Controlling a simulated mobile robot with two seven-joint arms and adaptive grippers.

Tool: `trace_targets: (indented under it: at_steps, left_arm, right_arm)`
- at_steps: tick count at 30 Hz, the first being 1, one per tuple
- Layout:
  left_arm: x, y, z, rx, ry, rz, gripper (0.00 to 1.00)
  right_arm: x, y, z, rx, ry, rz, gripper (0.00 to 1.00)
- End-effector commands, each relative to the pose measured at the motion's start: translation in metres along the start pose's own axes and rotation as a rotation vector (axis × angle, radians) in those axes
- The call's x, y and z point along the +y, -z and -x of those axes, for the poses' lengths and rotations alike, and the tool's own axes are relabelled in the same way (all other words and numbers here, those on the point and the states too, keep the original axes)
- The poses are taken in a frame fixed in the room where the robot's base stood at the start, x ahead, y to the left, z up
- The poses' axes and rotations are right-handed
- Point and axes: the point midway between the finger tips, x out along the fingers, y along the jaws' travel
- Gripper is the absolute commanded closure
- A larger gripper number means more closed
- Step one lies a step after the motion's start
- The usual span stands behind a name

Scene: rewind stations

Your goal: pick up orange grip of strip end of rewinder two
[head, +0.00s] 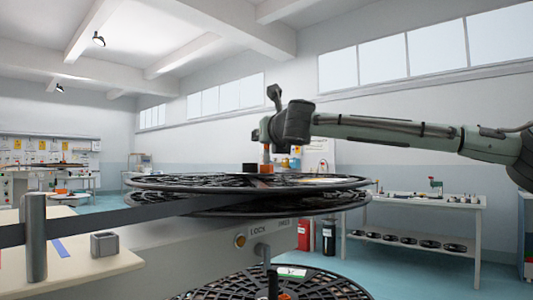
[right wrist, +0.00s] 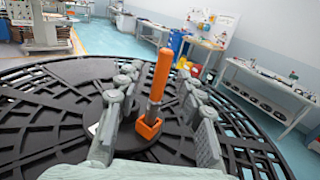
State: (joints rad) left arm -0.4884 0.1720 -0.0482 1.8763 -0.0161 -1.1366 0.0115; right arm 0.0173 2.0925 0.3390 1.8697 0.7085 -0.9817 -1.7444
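An orange grip (right wrist: 161,75) on a short grey shaft with an orange foot (right wrist: 148,129) stands upright over a black spoked reel in the right wrist view. In the head view an orange piece (head: 265,158) shows just above the upper reel (head: 155,183), below my right gripper (head: 266,146). In the right wrist view the two fingers of my right gripper (right wrist: 160,90) are spread on either side of the orange grip, with gaps visible. A dark strip (head: 120,213) runs from the left past a grey post to the upper reel. My left gripper is out of view.
Another reel (head: 330,287) lies lower in front, with a small orange part and a green-and-white label. A grey post (head: 35,240) and a small grey box (head: 104,243) stand on a pale table at left. A white bench (head: 430,202) stands at right.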

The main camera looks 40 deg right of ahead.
Motion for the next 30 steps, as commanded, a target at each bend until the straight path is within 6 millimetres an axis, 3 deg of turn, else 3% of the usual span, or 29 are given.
trace_targets:
  at_steps: [4,11,21,30]
  left_arm:
    - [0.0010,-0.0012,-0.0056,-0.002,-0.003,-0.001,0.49]
    - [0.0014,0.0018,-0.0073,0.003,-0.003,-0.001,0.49]
    - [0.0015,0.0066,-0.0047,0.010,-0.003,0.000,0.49]
    - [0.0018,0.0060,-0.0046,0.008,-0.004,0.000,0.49]
  right_arm:
    - [-0.0004,-0.0012,-0.0148,-0.001,0.001,0.000,0.63]
    - [-0.0001,-0.0013,-0.0161,-0.002,0.000,0.000,0.63]
    - [-0.0001,-0.0013,-0.0158,-0.002,0.000,0.000,1.00]
    - [-0.0001,-0.0018,-0.0156,-0.003,0.000,0.000,1.00]
